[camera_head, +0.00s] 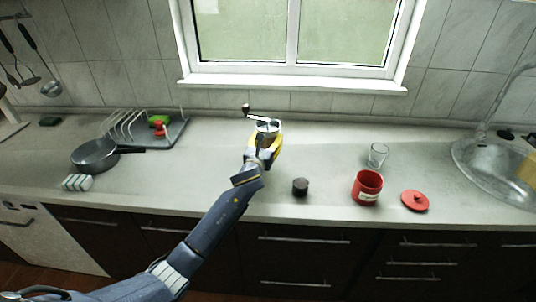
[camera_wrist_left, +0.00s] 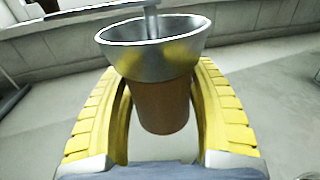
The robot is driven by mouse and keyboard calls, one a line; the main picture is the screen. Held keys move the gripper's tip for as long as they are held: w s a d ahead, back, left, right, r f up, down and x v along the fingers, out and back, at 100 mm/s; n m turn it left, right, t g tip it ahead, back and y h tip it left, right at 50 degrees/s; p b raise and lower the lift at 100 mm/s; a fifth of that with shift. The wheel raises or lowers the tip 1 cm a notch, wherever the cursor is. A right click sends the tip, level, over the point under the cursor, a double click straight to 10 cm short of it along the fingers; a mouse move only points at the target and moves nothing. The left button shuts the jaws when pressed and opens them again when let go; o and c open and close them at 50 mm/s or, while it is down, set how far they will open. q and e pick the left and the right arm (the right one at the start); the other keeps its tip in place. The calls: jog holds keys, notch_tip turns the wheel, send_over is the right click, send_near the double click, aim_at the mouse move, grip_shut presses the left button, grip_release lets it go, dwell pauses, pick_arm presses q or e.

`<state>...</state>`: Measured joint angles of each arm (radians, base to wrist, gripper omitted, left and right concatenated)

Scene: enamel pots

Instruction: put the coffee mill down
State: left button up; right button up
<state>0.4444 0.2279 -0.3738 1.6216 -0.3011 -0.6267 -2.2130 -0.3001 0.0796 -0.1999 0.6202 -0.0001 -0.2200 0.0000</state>
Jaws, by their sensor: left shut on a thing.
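The coffee mill (camera_head: 267,126) has a metal bowl top and a crank with a dark knob. In the head view it is at the middle of the counter, below the window. My left gripper (camera_head: 262,156) is shut on it. In the left wrist view the yellow fingers of my left gripper (camera_wrist_left: 163,115) stand on both sides of the brown body of the coffee mill (camera_wrist_left: 160,103). Its metal bowl rises above the fingers. The mill looks nearly upright. I cannot tell whether its base touches the counter. My right gripper is not in view.
A small dark jar (camera_head: 300,187) stands right of my gripper. Farther right are a red canister (camera_head: 367,188), its red lid (camera_head: 415,201), a glass (camera_head: 377,155) and the sink (camera_head: 490,165). A pan (camera_head: 95,155) and a dish rack (camera_head: 150,130) are at left. Counter left of the mill is clear.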

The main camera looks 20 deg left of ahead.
pick_arm(q)
jog(key=shift+f, duration=3.4)
jog(key=shift+f, duration=0.15)
jog(key=o, duration=1.5)
jog(key=shift+o, duration=0.2)
jog(key=shift+s, duration=0.15)
jog(key=s, duration=1.1)
jog(key=shift+s, duration=0.4)
